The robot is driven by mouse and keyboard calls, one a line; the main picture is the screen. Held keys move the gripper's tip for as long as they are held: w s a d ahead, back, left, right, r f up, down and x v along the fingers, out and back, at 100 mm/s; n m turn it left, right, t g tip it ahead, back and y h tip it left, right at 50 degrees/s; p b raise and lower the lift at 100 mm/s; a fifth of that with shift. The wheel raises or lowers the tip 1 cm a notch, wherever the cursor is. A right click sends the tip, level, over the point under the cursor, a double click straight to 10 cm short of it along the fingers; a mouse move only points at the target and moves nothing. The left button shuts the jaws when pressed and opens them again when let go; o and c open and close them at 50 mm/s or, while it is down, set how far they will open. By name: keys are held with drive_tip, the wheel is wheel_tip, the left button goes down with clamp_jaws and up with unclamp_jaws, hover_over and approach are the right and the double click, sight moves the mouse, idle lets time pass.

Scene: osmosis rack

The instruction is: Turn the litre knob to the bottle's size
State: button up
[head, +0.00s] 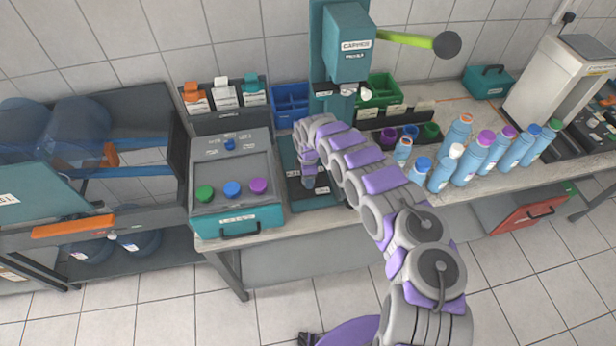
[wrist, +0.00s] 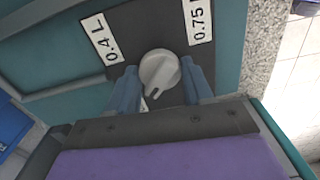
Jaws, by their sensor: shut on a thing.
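The litre knob (wrist: 160,70) is a light grey round dial on a dark panel in the wrist view. A "0.4 L" label (wrist: 105,42) is to its upper left and a "0.75" label (wrist: 198,20), cut off by the frame edge, to its upper right. Another white label below it is mostly hidden. The knob's notched end points down toward the gripper. My gripper (wrist: 161,82) has one blue-grey finger on each side of the knob and is shut on it. In the head view my gripper (head: 308,163) is low at the teal press; the knob is hidden there.
Several blue bottles (head: 470,158) with coloured caps stand on the bench at right, a small orange-capped one (head: 403,150) nearest my arm. A teal console (head: 237,215) with three knobs is left of my gripper. The teal press (head: 346,45) has a green lever (head: 405,40).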

drive_tip(key=o, duration=1)
drive_tip(key=shift+w, duration=0.15)
drive_tip(key=shift+o, duration=0.2)
drive_tip(key=shift+r, duration=0.1)
wheel_tip(320, 180, up, 17)
